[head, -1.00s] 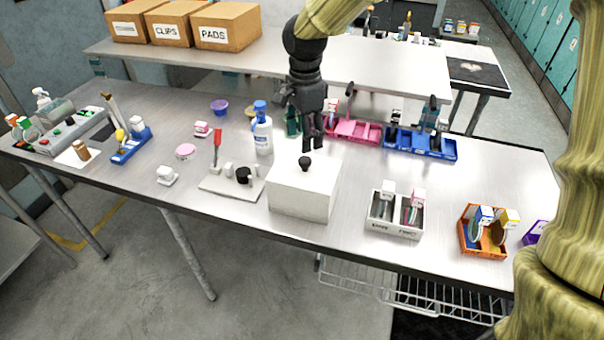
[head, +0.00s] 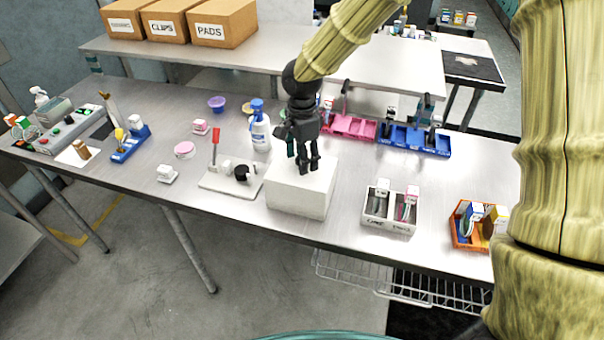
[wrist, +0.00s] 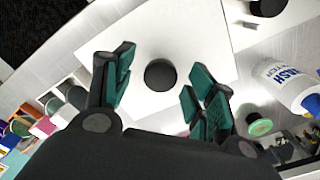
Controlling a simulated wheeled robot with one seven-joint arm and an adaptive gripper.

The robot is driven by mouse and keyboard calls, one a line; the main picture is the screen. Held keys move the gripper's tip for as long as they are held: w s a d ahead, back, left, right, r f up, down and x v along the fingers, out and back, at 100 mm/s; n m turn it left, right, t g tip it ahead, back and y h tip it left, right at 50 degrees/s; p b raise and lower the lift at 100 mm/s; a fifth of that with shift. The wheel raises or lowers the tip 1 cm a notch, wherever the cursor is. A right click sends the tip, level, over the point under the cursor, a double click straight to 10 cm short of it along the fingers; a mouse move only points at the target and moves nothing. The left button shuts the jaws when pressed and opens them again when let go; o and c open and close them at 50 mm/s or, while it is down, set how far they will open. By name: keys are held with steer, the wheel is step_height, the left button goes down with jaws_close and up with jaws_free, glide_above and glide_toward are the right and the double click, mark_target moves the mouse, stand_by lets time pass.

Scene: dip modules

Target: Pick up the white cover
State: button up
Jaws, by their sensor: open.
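The white cover (head: 300,197) is a box-shaped lid with a round black knob on top, standing on the metal table near its front edge. In the wrist view the cover's white top (wrist: 150,32) lies below my gripper, with the black knob (wrist: 160,75) between the fingers. My gripper (head: 308,168) points down right over the cover's top and hides the knob in the head view. In the wrist view my gripper's (wrist: 157,90) two green-padded fingers are spread apart on either side of the knob, with gaps to it. What is under the cover is hidden.
A white bottle with a blue top (head: 260,130) stands close behind the cover. A flat board (head: 225,184) with a black part and red-handled tool lies to its left. A divided white box (head: 388,215) stands to its right, with bare table between.

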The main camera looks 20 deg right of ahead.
steer(key=shift+f, duration=0.6)
jaws_close()
steer(key=shift+r, duration=0.1)
